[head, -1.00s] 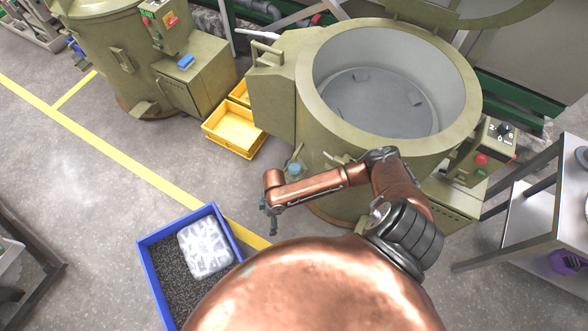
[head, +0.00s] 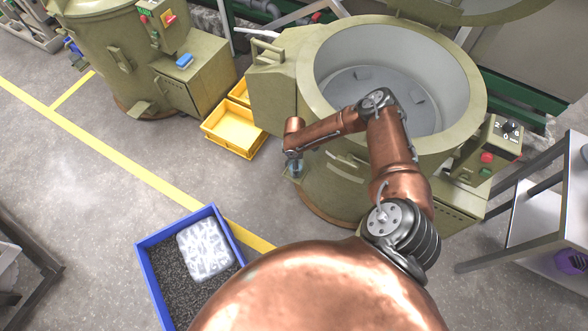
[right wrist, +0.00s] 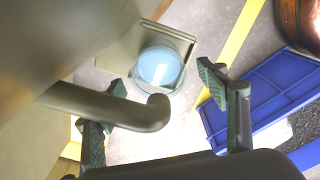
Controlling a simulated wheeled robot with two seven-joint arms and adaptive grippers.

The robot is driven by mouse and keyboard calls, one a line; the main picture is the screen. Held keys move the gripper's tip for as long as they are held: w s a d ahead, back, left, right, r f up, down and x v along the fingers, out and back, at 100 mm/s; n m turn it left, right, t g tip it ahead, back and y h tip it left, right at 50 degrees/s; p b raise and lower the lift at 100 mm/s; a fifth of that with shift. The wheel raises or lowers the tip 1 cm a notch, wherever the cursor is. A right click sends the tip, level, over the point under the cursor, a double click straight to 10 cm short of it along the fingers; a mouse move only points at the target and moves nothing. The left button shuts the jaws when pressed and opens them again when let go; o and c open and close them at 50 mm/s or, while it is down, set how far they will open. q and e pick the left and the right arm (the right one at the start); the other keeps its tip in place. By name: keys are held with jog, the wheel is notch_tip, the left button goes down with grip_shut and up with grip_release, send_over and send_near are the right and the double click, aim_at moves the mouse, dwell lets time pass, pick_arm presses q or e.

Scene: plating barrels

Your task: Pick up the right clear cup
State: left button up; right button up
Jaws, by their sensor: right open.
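A clear cup (right wrist: 160,68) with a pale blue look inside stands on a small square ledge (right wrist: 175,42) on the side of the olive barrel machine. Only this one clear cup shows. In the right wrist view my right gripper (right wrist: 155,110) is open, its dark fingers spread apart. The cup shows beyond and between the fingers, not gripped. In the head view my right gripper (head: 294,166) is at the ledge and largely covers the cup. My left gripper is not in view.
A hooked bar (right wrist: 115,108) crosses between the fingers in the right wrist view, close to the gripper. The open barrel (head: 310,70) stands behind my arm. Yellow bins (head: 233,135) are left of the ledge. A blue crate (head: 150,262) with dark granules and a wrapped pack lies on the floor.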

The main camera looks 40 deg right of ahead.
notch_tip(320, 180, down, 2)
jog(key=shift+f, duration=0.25)
jog(key=shift+c, duration=0.6)
jog(key=c, duration=1.1)
